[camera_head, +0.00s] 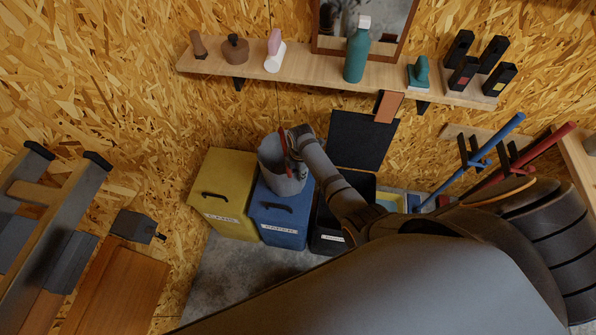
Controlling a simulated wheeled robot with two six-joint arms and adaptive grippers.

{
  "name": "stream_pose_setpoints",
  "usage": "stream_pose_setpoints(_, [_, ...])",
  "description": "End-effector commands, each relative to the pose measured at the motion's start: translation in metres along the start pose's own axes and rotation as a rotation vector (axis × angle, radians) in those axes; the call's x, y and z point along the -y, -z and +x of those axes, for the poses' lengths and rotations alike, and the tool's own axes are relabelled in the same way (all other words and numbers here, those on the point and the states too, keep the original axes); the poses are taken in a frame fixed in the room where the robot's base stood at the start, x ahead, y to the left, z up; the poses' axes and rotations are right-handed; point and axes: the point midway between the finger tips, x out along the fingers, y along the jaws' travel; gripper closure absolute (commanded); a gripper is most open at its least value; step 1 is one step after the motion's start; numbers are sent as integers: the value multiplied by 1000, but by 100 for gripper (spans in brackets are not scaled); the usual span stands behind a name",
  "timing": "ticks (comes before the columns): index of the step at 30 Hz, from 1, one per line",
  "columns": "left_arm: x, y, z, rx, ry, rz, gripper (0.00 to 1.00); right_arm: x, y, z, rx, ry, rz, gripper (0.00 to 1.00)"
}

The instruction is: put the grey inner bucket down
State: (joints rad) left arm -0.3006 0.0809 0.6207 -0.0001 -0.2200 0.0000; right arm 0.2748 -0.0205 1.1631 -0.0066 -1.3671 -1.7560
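The grey inner bucket (277,181) is at the middle of the picture, over the rear part of the blue bin's lid. Whether it touches the lid cannot be told. My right gripper (289,150) is at the bucket's upper right rim and appears shut on it; a thin red piece shows there, and the fingertips are partly hidden. The black bin (325,241) stands right of the blue bin (280,214), with its black lid (360,139) raised against the wall. My forearm covers part of the black bin. My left gripper is not in view.
A yellow bin (228,181) stands left of the blue one, lid closed. A shelf (312,72) with bottles and brushes runs above. Blue (485,152) and red (535,153) handles lean at the right. Grey floor (232,268) is clear before the bins.

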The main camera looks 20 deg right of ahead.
Motion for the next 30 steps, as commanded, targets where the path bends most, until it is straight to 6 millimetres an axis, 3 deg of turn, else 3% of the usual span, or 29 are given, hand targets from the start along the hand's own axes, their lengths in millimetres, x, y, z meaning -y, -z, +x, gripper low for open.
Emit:
stream_pose_setpoints(5, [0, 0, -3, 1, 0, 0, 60, -1, 0, -8, 0, -2, 0, 72])
stream_pose_setpoints(15, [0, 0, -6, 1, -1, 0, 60, -2, 0, -84, 1, -4, 0, 72])
stream_pose_setpoints(21, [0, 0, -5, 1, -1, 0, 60, -1, 0, -116, 0, -3, 0, 72])
stream_pose_setpoints(30, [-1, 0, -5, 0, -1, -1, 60, -1, 0, -124, 0, 0, 0, 72])
